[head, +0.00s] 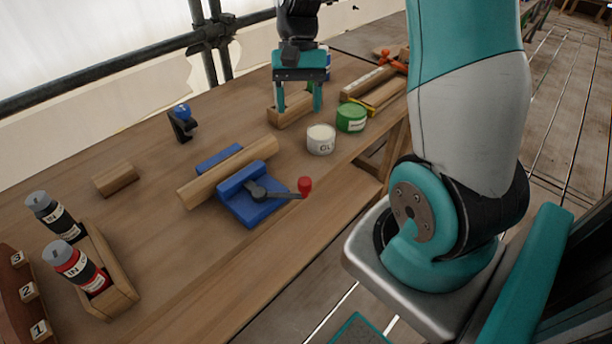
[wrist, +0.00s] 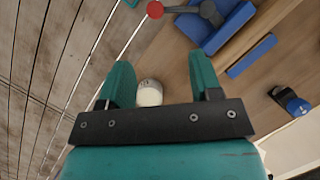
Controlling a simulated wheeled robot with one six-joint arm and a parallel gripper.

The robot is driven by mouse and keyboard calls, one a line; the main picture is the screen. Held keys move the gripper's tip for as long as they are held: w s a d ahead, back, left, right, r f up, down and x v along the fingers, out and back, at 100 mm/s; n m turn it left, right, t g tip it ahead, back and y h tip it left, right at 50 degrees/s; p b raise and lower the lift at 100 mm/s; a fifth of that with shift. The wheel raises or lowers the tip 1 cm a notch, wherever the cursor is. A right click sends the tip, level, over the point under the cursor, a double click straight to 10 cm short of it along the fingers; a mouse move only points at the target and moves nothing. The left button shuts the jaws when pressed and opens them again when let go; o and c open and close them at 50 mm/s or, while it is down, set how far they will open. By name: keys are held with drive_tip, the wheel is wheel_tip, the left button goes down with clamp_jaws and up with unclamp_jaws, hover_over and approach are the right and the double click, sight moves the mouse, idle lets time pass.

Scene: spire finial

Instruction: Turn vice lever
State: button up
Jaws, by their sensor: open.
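The blue vice (head: 252,196) stands on the wooden bench, with a wooden piece (head: 228,172) lying between its blue jaws. Its dark lever (head: 282,194) points right and ends in a red knob (head: 305,185). In the wrist view the vice (wrist: 222,28) is at the top, with the lever (wrist: 185,9) and red knob (wrist: 155,9) at the top edge. My gripper (head: 300,108) is open and empty, above the far part of the bench and well apart from the lever. In the wrist view my gripper (wrist: 160,78) shows its two teal fingers spread.
A wooden block (head: 116,179), a blue-topped tool (head: 183,122) and a bottle crate (head: 108,285) are to the left. Bench space around the vice is mostly clear.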

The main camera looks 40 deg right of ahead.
sight(305, 180)
drive_tip(key=shift+m, duration=0.4)
drive_tip(key=x, duration=0.5)
drive_tip(key=d+x, duration=0.1)
drive_tip(key=x, duration=1.1)
drive_tip(key=shift+s+f, duration=0.25)
drive_tip(key=shift+f, duration=0.15)
drive_tip(key=shift+c, duration=0.4)
clamp_jaws()
